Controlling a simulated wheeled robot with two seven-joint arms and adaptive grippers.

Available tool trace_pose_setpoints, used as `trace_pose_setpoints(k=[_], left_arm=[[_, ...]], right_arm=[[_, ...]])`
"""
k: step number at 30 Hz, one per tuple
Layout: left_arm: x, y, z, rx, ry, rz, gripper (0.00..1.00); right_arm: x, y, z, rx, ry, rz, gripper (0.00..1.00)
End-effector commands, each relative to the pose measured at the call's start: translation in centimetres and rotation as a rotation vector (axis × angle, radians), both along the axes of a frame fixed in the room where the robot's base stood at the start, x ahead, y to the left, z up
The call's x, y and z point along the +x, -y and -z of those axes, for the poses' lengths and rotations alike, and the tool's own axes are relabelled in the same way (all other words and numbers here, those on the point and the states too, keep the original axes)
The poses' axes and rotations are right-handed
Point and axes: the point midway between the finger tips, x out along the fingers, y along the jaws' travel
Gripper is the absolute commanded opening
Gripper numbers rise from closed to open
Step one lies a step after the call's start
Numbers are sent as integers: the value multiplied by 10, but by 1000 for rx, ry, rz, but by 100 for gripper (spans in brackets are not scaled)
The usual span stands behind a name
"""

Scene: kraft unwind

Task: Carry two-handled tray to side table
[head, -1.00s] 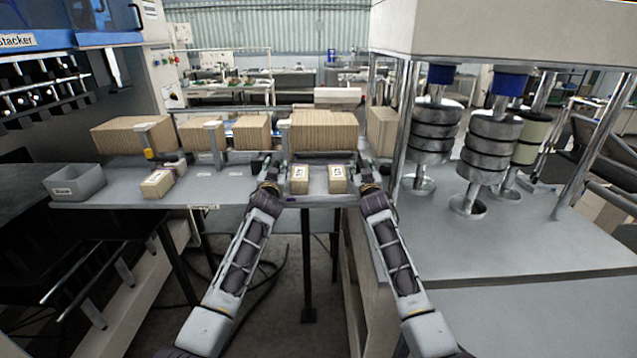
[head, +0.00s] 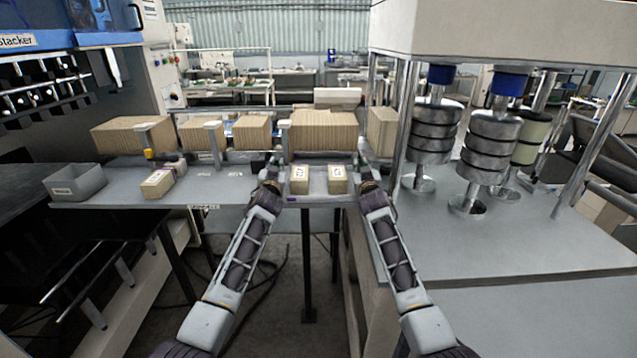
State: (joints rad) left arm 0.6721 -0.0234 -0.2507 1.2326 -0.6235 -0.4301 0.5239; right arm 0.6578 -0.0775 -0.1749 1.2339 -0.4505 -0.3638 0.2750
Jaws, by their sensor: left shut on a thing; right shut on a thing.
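The grey two-handled tray (head: 319,187) is in the middle of the head view, between my two arms, at the front of a long grey table (head: 225,188). It bears two small labelled cartons, a left one (head: 300,182) and a right one (head: 338,181), both upright. My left gripper (head: 272,168) is shut at the tray's left end, and my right gripper (head: 364,170) is shut at its right end. The handles are mostly hidden by the grippers. I cannot tell whether the tray touches the table.
Brown stacks (head: 323,131) line the table's back. A grey bin (head: 77,184) and a loose carton (head: 157,183) sit at its left. A machine with metal posts and rollers (head: 487,145) stands close on the right. Open floor shows below the table.

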Motion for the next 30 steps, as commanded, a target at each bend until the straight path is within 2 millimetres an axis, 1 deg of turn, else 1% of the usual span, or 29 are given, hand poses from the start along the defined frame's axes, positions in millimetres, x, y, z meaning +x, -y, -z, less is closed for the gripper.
trace_pose_setpoints(k=[8, 17, 30], left_arm=[[0, 0, 1, 0, -1, 0, 0], [0, 0, -2, 0, 1, 0, 0], [0, 0, -17, 0, 3, 1, 0]], right_arm=[[0, 0, 1, 0, -1, 0, 0], [0, 0, -3, 0, 2, 0, 0], [0, 0, -18, 0, 3, -1, 0]])
